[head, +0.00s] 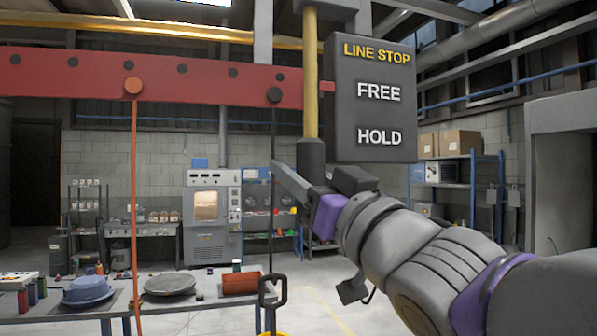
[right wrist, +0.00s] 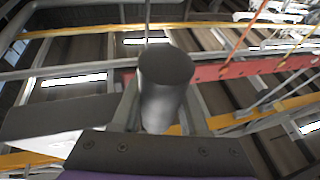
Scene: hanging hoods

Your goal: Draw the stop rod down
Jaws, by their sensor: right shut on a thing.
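The stop rod (head: 311,75) is a yellow upright rod with a dark grey cylindrical grip (head: 311,155) at its lower end. It hangs just left of a dark sign (head: 372,110) reading LINE STOP, FREE and HOLD. The top of the grip is about level with the word HOLD. My right gripper (head: 304,180) comes in from the right and is shut on the lower part of the grip. In the right wrist view the grip (right wrist: 165,80) stands between the two fingers, its round end facing the camera. My left gripper is not in view.
A red beam (head: 200,78) crosses behind the rod. An orange cord (head: 133,190) and a dark rod with a loop handle (head: 272,290) hang from it.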

